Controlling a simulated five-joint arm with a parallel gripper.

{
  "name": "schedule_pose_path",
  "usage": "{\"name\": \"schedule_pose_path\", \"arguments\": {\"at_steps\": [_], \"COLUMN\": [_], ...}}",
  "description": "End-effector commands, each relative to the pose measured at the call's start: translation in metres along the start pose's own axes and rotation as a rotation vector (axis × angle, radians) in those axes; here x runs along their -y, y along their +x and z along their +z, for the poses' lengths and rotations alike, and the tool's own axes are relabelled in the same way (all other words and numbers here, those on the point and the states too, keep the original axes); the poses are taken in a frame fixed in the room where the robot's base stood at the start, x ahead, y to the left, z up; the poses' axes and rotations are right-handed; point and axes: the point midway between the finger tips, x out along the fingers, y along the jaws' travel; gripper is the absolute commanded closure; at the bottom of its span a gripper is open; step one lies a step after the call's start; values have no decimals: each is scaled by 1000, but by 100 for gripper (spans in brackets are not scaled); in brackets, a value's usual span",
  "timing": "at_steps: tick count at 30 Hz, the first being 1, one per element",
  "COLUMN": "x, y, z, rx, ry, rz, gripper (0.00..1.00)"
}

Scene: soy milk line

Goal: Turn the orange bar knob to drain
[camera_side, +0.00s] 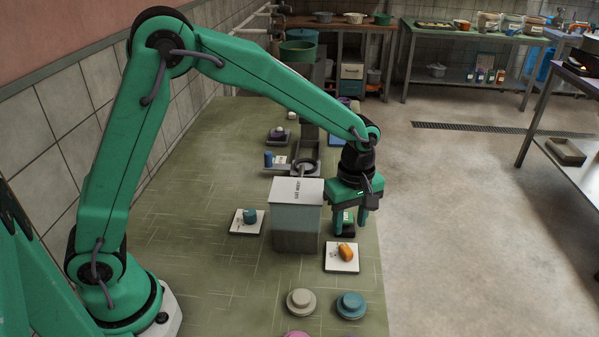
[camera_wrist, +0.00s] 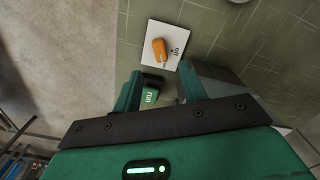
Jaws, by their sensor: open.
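The orange bar knob (camera_side: 346,251) sits on a white square plate (camera_side: 342,266) near the right edge of the green mat. In the wrist view the orange bar knob (camera_wrist: 160,49) lies on its white plate (camera_wrist: 178,34), which has small dark lettering, partly "run". My gripper (camera_side: 354,221) is above the mat, behind the knob in the side view, with its fingers pointing down. In the wrist view my gripper's fingers (camera_wrist: 160,86) are apart with nothing held between them. The knob is beyond the fingertips and apart from them.
A grey box with a white lid (camera_side: 297,215) stands left of my gripper. A dark block with a green "run" label (camera_wrist: 150,93) lies below the fingers. A teal knob (camera_side: 250,215) on a white plate is further left.

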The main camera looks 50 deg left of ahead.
Motion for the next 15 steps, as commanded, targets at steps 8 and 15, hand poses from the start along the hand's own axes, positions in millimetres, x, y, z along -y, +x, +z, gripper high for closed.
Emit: {"name": "schedule_pose_path", "arguments": {"at_steps": [8,15], "x": [0,-2], "y": [-1,-1], "z": [0,0], "rx": [0,0], "ry": [0,41], "rz": [0,-10], "gripper": [56,42]}}
